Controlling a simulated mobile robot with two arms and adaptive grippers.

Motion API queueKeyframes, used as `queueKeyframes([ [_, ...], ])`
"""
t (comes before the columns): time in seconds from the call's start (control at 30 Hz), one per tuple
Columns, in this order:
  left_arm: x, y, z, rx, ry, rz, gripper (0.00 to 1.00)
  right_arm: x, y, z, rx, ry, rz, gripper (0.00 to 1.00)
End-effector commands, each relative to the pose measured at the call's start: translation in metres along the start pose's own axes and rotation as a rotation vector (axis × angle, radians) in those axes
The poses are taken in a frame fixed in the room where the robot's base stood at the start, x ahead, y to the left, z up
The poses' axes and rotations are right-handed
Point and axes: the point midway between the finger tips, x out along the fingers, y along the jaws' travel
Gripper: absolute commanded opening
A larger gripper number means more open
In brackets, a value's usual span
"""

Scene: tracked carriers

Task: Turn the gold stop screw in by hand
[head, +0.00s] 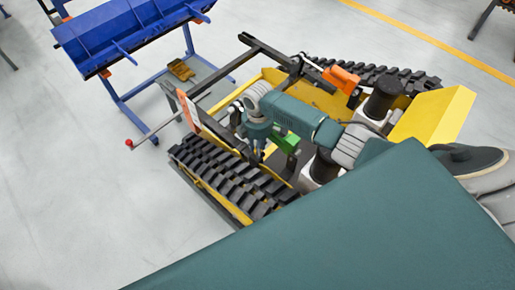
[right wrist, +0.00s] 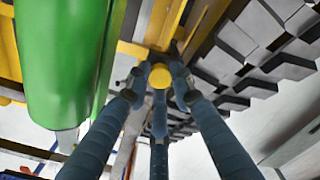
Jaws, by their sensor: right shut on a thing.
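The gold stop screw (right wrist: 160,76) shows as a round gold head in the right wrist view, between the fingertips of my right gripper (right wrist: 157,84). The three blue fingers are closed around it. What lies behind the head is mostly hidden by the fingers. In the head view my right gripper (head: 258,155) points down at the tracked carrier, just inside the near track (head: 225,175). The screw cannot be made out there. My left gripper is not in view.
A green cylinder (right wrist: 65,60) is close to the left of the fingers in the right wrist view. The carrier has a yellow frame, a far track (head: 385,78) and a lever with a red knob (head: 129,143). A blue rack (head: 125,30) stands behind left; the floor at left is clear.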

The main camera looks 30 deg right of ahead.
Motion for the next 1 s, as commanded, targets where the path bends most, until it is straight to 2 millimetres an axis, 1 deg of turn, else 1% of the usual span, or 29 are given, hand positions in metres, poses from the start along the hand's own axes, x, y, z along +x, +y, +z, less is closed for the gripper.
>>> queueKeyframes([
  [0.03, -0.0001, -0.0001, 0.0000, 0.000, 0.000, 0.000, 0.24, 0.0002, -0.0009, -0.0009, 0.093, 0.002, -0.002, 0.04],
  [0.1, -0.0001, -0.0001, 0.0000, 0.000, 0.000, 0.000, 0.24, 0.0004, -0.0012, -0.0004, 0.225, 0.000, -0.003, 0.04],
  [0.23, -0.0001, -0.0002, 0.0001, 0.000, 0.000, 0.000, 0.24, 0.0001, -0.0007, -0.0004, 0.402, 0.000, -0.002, 0.04],
  [0.33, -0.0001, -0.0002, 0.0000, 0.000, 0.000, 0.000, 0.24, -0.0002, -0.0002, 0.0000, 0.456, 0.000, -0.001, 0.04],
  [0.57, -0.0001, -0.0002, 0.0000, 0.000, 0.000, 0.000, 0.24, -0.0004, 0.0000, 0.0002, 0.459, -0.001, -0.001, 0.04],
  [0.67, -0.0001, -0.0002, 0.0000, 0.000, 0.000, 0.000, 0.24, -0.0002, -0.0003, -0.0002, 0.501, 0.000, -0.001, 0.04],
  [0.77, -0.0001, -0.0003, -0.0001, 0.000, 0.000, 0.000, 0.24, 0.0002, -0.0014, -0.0012, 0.655, 0.001, -0.004, 0.04],
  [1.0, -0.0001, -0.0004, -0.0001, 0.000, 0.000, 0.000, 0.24, 0.0001, -0.0013, -0.0011, 1.126, 0.000, -0.004, 0.04],
])
